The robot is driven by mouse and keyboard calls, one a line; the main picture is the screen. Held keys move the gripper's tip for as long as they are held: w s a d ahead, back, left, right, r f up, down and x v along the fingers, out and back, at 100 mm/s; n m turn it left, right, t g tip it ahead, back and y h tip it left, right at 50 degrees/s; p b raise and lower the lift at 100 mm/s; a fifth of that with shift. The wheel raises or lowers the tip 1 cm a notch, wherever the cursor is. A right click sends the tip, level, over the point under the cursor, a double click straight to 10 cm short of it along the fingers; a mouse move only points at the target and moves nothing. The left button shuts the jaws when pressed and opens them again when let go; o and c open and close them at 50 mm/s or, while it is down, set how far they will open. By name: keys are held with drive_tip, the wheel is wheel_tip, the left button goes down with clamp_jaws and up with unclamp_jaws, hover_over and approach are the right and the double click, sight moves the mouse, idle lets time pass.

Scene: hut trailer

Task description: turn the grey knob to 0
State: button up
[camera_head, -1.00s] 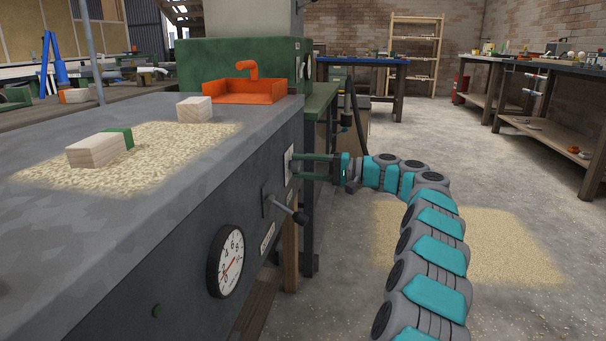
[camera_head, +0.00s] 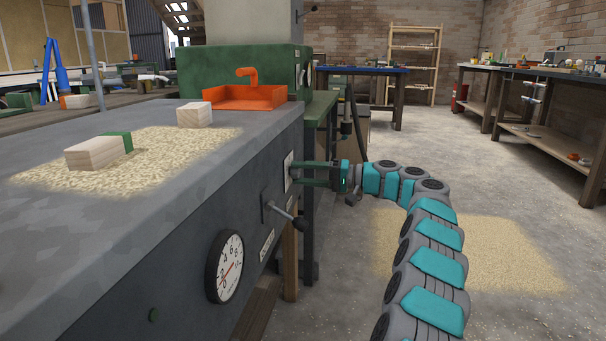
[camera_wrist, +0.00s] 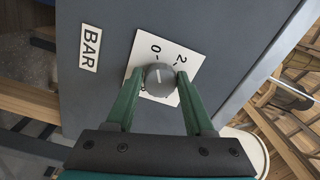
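The grey knob (camera_wrist: 160,77) sits on a white dial plate (camera_wrist: 143,62) on the dark panel in the wrist view. A light pointer line crosses the knob and points roughly up, towards the printed 0; a 2 is printed to its right. My gripper (camera_wrist: 160,76) has one green finger on each side of the knob, close against it, and appears shut on it. The lower part of the dial is partly hidden. In the head view my gripper (camera_head: 303,172) reaches the plate on the bench's side; the knob is hidden there.
A lever (camera_head: 284,214) and a round gauge (camera_head: 224,267) with a red needle stick out from the same bench side. A "BAR" label (camera_wrist: 90,48) is beside the dial. Wood blocks (camera_head: 93,152) and an orange tray (camera_head: 258,98) are on the bench.

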drive_tip(key=o, duration=0.4)
drive_tip(key=d, duration=0.2)
drive_tip(key=s+d+p, duration=0.1)
drive_tip(key=d, duration=0.4)
drive_tip(key=shift+s+d, duration=0.2)
drive_tip(key=shift+d, duration=0.1)
